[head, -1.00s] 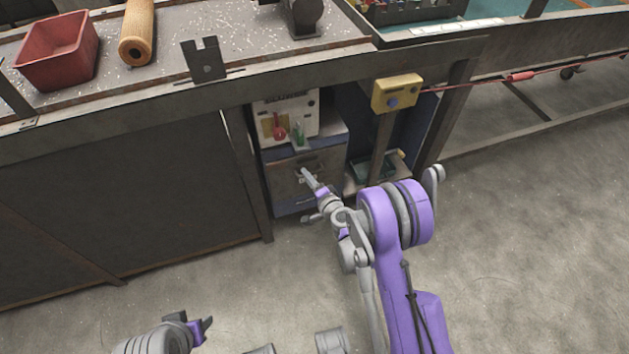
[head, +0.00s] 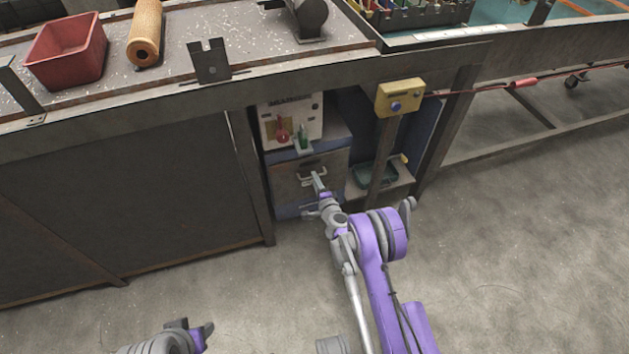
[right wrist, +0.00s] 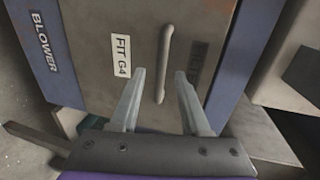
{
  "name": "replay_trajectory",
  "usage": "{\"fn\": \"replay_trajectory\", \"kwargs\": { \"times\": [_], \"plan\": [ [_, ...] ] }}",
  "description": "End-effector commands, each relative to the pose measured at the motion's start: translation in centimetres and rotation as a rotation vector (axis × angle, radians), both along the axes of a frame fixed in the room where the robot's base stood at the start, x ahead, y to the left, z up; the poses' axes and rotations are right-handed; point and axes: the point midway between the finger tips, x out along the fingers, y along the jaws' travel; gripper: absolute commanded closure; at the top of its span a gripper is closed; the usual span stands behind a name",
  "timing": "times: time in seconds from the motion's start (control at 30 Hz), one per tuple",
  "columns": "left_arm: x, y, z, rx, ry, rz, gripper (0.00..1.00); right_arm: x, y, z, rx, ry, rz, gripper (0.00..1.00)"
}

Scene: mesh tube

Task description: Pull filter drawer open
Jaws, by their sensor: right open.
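The filter drawer (head: 325,163) is a grey-brown front in a blue cabinet under the bench, and it looks shut. Its bar handle (right wrist: 164,65) shows in the right wrist view, next to a white "FIT G4" label (right wrist: 121,55). My right gripper (right wrist: 156,88) is open, with its two fingers on either side of the lower end of the handle in that view. I cannot tell whether they touch it. In the head view my right gripper (head: 317,184) is in front of the drawer. My left gripper (head: 204,335) is at the bottom edge, away from the cabinet.
A white control panel with a red knob (head: 283,135) and a green one sits above the drawer. A yellow box with a blue button (head: 401,97) is on a post to the right. Bench legs stand on both sides. The floor in front is clear.

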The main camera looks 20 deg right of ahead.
Motion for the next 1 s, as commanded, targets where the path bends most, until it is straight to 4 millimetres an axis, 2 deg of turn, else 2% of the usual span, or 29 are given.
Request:
{"fn": "replay_trajectory", "kwargs": {
  "times": [0.13,0.43,0.47,0.7,1.0],
  "plan": [
    [0.03,0.0,-0.27,0.0,0.001,0.0,0.5,1.18,0.07,-0.26,0.0,0.0,0.0,0.54],
    [0.03,0.0,-0.27,0.0,0.001,0.0,0.5,1.44,0.07,-0.23,-0.001,0.0,0.0,0.54],
    [0.03,0.0,-0.27,0.0,0.001,0.0,0.5,1.43,0.08,-0.22,0.0,0.0,0.0,0.55],
    [0.03,0.0,-0.27,0.0,0.001,0.0,0.5,1.42,0.07,-0.23,0.0,0.0,0.001,0.99],
    [0.03,0.0,-0.27,0.0,0.001,0.0,0.5,1.43,0.06,-0.21,0.0,0.0,0.001,1.0]
  ]
}}
